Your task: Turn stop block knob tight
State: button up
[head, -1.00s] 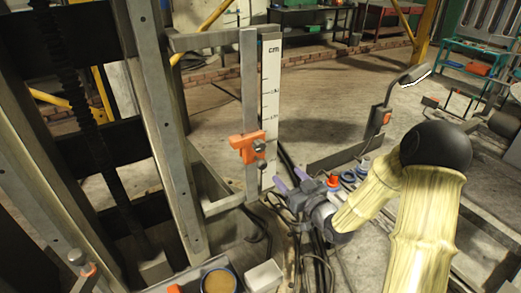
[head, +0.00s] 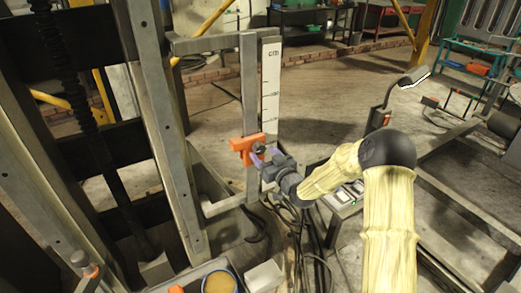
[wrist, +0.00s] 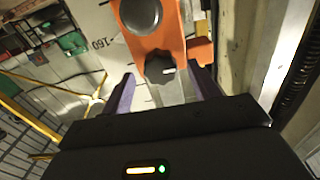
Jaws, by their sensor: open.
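The orange stop block (head: 241,146) sits on the vertical grey bar beside the white cm scale (head: 271,90). In the wrist view the stop block (wrist: 157,30) fills the top middle, with a round grey disc (wrist: 141,14) above. Its dark lobed knob (wrist: 159,68) is below that disc. My gripper (head: 262,154) is at the knob in the head view. In the wrist view my gripper (wrist: 161,88) is open, its purple fingers to the left and right of the knob with gaps visible. The head view partly hides the knob behind the fingers.
A steel column (head: 160,130) and frame stand left of the bar. Cables (head: 305,235) hang below my arm. A lamp (head: 410,77) on a post stands to the right. A blue-rimmed cup (head: 219,282) and a white box (head: 264,276) are at the bottom.

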aim_at(261, 151)
jog(key=shift+x, duration=1.65)
jog(key=c, duration=1)
